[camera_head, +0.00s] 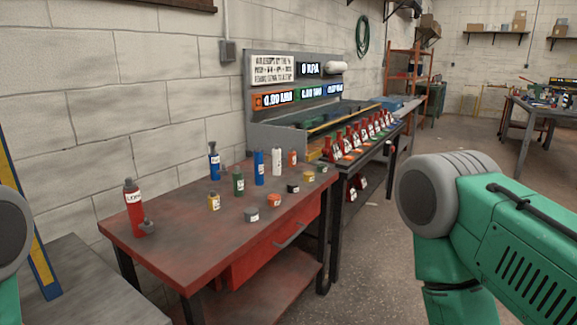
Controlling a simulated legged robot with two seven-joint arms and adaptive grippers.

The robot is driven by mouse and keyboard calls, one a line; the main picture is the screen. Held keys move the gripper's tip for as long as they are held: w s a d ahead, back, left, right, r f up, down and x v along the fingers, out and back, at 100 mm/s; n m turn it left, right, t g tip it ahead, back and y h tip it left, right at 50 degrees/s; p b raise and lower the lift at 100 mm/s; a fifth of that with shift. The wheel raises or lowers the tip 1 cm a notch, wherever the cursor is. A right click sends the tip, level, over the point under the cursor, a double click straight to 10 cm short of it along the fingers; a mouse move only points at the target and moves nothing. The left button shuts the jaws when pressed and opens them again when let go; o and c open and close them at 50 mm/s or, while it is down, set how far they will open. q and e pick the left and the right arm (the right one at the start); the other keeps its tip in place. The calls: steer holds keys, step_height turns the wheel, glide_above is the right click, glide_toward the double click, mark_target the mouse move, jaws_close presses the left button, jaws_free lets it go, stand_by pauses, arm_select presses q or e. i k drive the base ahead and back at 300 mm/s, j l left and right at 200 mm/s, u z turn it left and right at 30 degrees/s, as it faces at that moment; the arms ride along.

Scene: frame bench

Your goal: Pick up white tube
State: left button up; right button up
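A white tube (276,162) stands upright on the red workbench (170,260), toward its back right. Neither gripper shows in the head view. Only a part of my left arm at the left edge and my green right arm at the right are visible, both apart from the tube.
A red bottle (134,208) stands at the bench's left end. The bench's front left is clear. Red bottles line the adjoining bench (360,160).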

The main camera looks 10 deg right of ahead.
mark_target(276, 150)
steer(key=z, duration=0.3)
steer(key=i+l+u, duration=0.15)
steer(key=i+l, duration=0.4)
steer(key=i+l+u, duration=0.15)
steer(key=i+l, duration=0.35)
steer(key=l, duration=0.2)
